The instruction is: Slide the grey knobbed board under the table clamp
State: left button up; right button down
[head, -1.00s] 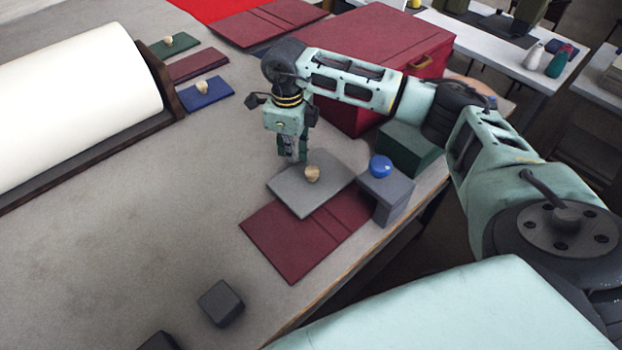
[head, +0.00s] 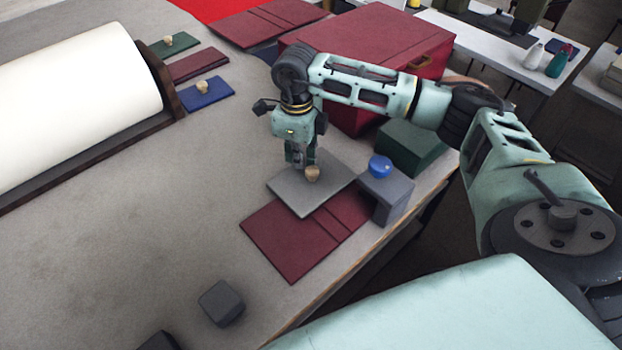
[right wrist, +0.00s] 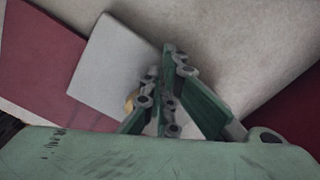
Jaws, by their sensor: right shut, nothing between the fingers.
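The grey board (head: 290,196) with its pale wooden knob (head: 312,173) lies partly over a dark red folded cover (head: 290,243). The table clamp, a grey block with a blue knob (head: 380,166), stands at the table edge just right of the board. My right gripper (head: 301,165) points down, shut and empty, at the board's far side, close behind the knob. In the right wrist view the board (right wrist: 105,65) shows left of the fingers (right wrist: 168,52), which partly hide the knob (right wrist: 130,101). Whether the fingers touch the board or knob is unclear. My left gripper is not in view.
A green block (head: 411,147) and a large dark red box (head: 370,45) stand behind the clamp. A white roll (head: 75,90) in a dark holder lies left, beside small knobbed boards such as the blue one (head: 207,94). A dark block (head: 222,303) sits near the front. The table's middle is clear.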

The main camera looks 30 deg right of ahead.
aim_at(317, 176)
jog(key=shift+s+d, duration=0.15)
jog(key=shift+s, duration=0.9)
jog(key=shift+s, duration=0.1)
jog(key=shift+s+d+b, duration=0.15)
jog(key=shift+s+b, duration=0.05)
jog(key=shift+s, duration=0.5)
jog(key=shift+s+d+b, duration=0.1)
jog(key=shift+s+b, duration=0.05)
jog(key=shift+s, duration=0.5)
jog(key=shift+s, duration=0.15)
jog(key=shift+s, duration=0.35)
jog(key=shift+s, duration=0.1)
jog(key=shift+s+d+b, duration=0.15)
jog(key=shift+s+b, duration=0.2)
jog(key=shift+s, duration=0.35)
jog(key=shift+s+d+b, duration=0.1)
jog(key=shift+s+b, duration=0.25)
jog(key=shift+s, duration=0.35)
jog(key=shift+s, duration=0.1)
